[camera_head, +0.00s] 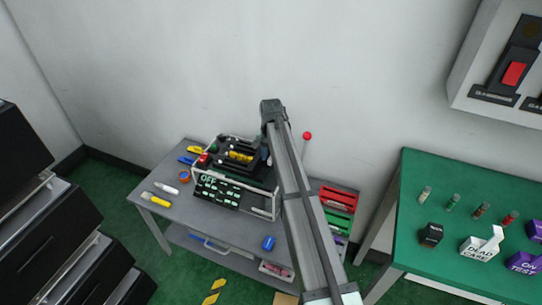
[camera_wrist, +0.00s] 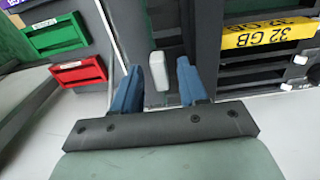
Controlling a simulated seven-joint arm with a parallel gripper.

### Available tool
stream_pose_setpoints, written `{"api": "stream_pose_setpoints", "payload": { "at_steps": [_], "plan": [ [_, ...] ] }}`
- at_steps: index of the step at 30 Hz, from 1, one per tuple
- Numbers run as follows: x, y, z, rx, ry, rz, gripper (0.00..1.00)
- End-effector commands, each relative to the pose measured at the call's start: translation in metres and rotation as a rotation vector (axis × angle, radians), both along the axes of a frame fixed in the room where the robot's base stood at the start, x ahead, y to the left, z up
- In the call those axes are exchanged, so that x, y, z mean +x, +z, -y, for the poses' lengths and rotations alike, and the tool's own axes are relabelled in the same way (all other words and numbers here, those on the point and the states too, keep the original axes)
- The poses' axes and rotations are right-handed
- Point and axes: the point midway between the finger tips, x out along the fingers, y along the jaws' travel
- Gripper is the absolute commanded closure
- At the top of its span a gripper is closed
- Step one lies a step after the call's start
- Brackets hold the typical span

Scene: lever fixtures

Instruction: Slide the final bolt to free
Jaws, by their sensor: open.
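In the wrist view a pale grey-white knob (camera_wrist: 158,70), which may be the bolt's handle, stands between the two blue fingers of my gripper (camera_wrist: 159,67). The fingers are open, one on each side of it, with gaps visible; I cannot tell how deep it sits between them. The dark fixture (camera_head: 237,176) stands on the grey table in the head view, with "OFF" on its front. Its yellow "32 GB" label (camera_wrist: 268,34) shows right of the gripper in the wrist view. My arm hides the fixture's right end and most of the gripper in the head view.
A red-ball lever (camera_head: 307,135) rises right of my arm. A green table (camera_head: 400,225) with small boxes and vials is at right.

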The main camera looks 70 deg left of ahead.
Motion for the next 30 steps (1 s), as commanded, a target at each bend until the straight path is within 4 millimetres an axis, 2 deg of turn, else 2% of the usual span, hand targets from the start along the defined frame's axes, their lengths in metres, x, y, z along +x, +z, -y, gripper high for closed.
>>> {"api": "stream_pose_setpoints", "payload": {
  "at_steps": [3,16,30],
  "plan": [
    [0.0001,0.0001,-0.0001,0.0,0.0,0.0,0.59],
    [0.0001,0.0002,0.0001,0.0,0.0,0.0,1.0],
    [0.0006,0.0002,0.0007,0.0,0.0,0.0,1.0]
  ]
}}
